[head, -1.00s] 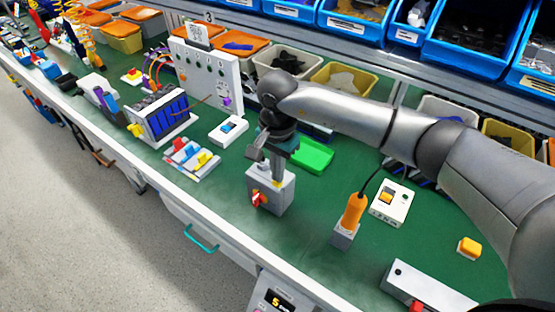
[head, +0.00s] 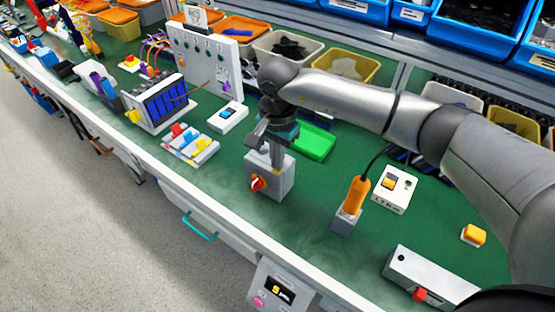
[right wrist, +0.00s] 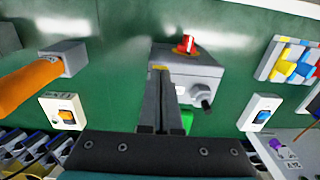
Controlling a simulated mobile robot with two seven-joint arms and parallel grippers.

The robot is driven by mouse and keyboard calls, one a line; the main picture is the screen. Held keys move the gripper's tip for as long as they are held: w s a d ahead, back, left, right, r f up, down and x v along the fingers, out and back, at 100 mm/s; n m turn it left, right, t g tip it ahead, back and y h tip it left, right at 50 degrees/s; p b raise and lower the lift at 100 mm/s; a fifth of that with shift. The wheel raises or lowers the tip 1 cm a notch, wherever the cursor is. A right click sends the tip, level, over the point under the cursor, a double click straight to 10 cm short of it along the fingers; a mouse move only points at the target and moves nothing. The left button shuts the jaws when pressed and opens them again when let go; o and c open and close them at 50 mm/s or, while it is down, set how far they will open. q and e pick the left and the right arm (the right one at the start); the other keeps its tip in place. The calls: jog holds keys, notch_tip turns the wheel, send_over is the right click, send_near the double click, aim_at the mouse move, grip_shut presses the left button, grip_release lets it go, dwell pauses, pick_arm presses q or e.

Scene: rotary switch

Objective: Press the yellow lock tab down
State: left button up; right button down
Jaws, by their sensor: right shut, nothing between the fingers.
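A grey rotary switch box (head: 284,182) stands on the green bench top. Its red knob (head: 257,183) is on the front face and also shows in the right wrist view (right wrist: 186,44). The yellow lock tab shows only as a small sliver at the fingertips in the right wrist view (right wrist: 160,67); my fingers hide most of it. My right gripper (head: 277,167) is shut and empty, pointing down with its tips at the top of the box. I cannot tell whether the tips touch the tab. My left gripper is not in view.
An orange-handled tool (head: 357,195) in a grey holder and a white switch box (head: 396,190) stand to the right. A green tray (head: 312,142) lies behind the box. A block of coloured levers (head: 190,146) is to the left. Bench in front of the box is clear.

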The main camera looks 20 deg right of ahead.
jog(key=shift+s+f, duration=0.25)
jog(key=shift+f, duration=0.3)
jog(key=shift+r+p, duration=0.35)
jog(key=shift+r, duration=0.2)
jog(key=r, duration=0.1)
jog(key=r+p, duration=0.1)
jog(key=r, duration=0.1)
jog(key=shift+w+r+p, duration=0.15)
jog(key=shift+w+p, duration=0.1)
jog(key=shift+p, duration=0.1)
notch_tip(320, 180, up, 10)
jog(key=shift+r, duration=0.25)
